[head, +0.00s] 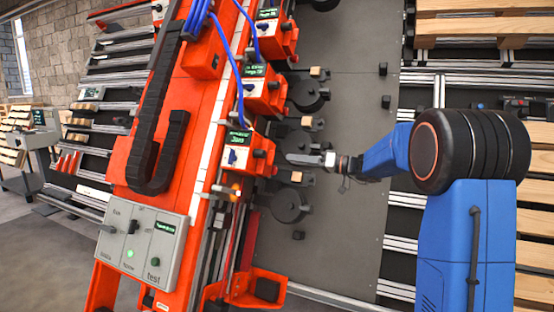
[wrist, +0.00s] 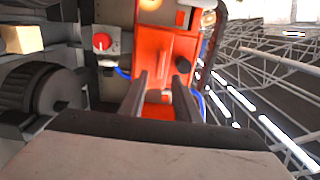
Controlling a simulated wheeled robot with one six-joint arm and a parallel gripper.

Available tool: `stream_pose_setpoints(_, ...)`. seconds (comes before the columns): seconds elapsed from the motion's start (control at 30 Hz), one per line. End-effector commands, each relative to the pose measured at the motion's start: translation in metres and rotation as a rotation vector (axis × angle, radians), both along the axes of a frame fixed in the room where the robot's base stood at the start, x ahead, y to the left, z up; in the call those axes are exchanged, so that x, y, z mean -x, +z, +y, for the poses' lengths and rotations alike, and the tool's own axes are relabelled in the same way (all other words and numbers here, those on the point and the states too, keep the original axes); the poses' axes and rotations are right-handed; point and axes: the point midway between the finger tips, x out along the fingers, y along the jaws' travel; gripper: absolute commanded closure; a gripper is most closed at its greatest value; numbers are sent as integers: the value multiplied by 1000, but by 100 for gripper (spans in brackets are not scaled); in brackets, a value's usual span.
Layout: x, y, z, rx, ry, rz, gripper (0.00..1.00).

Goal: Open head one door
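Several orange heads with small green displays sit along the orange gantry beam. The nearest head (head: 240,158) has a black knob (head: 259,154) on its side. The display lettering is too small to read, so I cannot tell which head is number one. My gripper (head: 292,159) points left at this head, just right of it. In the wrist view my gripper (wrist: 160,82) is open, its two dark fingers apart with nothing between them. Beyond them is an orange face (wrist: 160,50) with a dark knob (wrist: 182,65) near the right finger. I cannot tell if the fingers touch anything.
A grey control box (head: 140,245) with a lit green button is on the beam's near end. Blue hoses (head: 238,75) run down to the heads. Dark round rollers (head: 288,205) stand beside the heads. The grey plate (head: 345,220) is mostly clear. Wooden pallets (head: 470,28) lie at right.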

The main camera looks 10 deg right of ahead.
Motion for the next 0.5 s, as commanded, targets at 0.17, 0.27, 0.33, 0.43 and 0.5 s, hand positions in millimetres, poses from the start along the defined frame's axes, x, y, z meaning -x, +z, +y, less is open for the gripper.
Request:
stream_pose_setpoints(0.17,-18,0,28,1,3,0,70)
stream_pose_setpoints(0.27,-28,0,40,0,2,0,70)
stream_pose_setpoints(0.33,-33,-1,48,0,1,1,70)
stream_pose_setpoints(0.43,-39,0,56,0,1,0,70)
stream_pose_setpoints(0.5,-42,0,60,0,1,0,70)
